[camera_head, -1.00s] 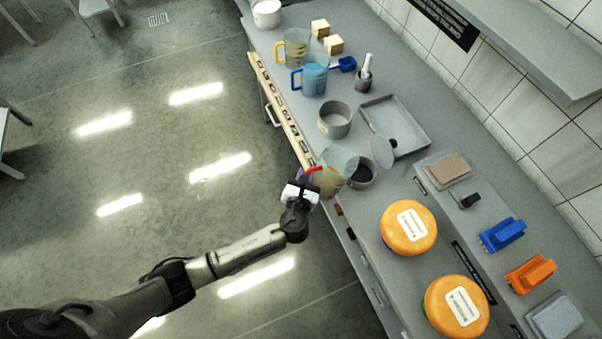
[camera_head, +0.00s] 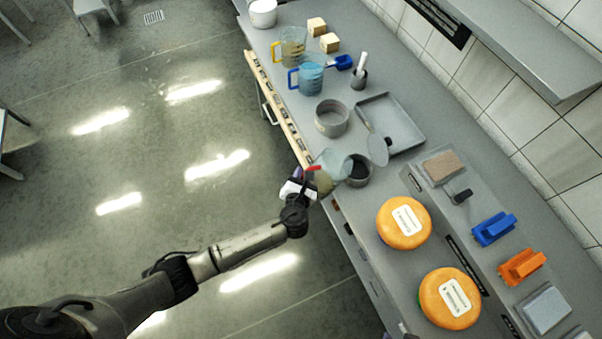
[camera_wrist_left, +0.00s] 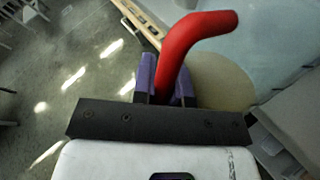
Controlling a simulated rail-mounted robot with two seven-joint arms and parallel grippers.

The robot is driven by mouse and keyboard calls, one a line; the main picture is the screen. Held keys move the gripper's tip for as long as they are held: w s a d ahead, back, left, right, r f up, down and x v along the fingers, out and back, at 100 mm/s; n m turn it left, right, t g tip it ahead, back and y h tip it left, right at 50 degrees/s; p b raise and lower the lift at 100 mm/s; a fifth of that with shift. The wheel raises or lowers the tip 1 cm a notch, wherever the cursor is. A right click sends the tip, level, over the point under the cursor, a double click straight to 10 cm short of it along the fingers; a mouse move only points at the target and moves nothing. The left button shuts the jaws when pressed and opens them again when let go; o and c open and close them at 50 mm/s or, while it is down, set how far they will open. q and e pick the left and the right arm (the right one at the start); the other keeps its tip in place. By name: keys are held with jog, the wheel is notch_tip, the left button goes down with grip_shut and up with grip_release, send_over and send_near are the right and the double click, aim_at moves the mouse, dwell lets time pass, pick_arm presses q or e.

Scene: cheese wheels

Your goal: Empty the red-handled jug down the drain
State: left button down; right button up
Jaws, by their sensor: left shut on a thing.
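The red-handled jug (camera_head: 336,160) is a clear vessel at the counter's front edge, beside a small grey pot with a dark inside. It looks tilted, with beige contents (camera_head: 323,182) at its lower left. My left gripper (camera_head: 303,183) is shut on its red handle, which stands between the purple fingers in the left wrist view (camera_wrist_left: 168,88). That view also shows the handle (camera_wrist_left: 192,45) and the beige contents (camera_wrist_left: 222,85) behind it. A floor drain grate (camera_head: 153,17) lies far off at the upper left. My right gripper is not seen.
The small grey pot (camera_head: 359,172) and a larger one (camera_head: 331,118) stand near the jug. A blue-handled jug (camera_head: 309,77) and a yellow-handled jug (camera_head: 292,47) are farther up. Orange cheese wheels (camera_head: 403,222) stand nearer. The floor at left is mostly open.

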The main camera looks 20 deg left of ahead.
pick_arm(q)
jog(key=shift+w+r+m+p, duration=0.1)
jog(key=shift+r+m+p, duration=0.25)
jog(key=shift+p, duration=0.3)
jog(key=shift+d+r+g, duration=0.1)
jog(key=shift+r+g, duration=0.05)
jog(key=shift+g, duration=0.15)
jog(key=shift+r+p, duration=0.15)
jog(key=shift+p, duration=0.4)
jog(key=shift+w+d+r+m+g+p, duration=0.1)
jog(key=shift+w+r+m+g+p, duration=0.1)
jog(key=shift+r+m+g+p, duration=0.4)
jog(key=shift+d+p, duration=0.1)
jog(key=shift+p, duration=0.3)
jog(key=shift+w+r, duration=0.1)
jog(key=shift+y, duration=0.3)
jog(key=shift+w+d+r+m+g+p, duration=0.3)
jog(key=shift+r+m+p, duration=0.05)
jog(key=shift+p, duration=0.1)
jog(key=shift+w+d+r, duration=0.1)
jog(key=shift+w, duration=0.05)
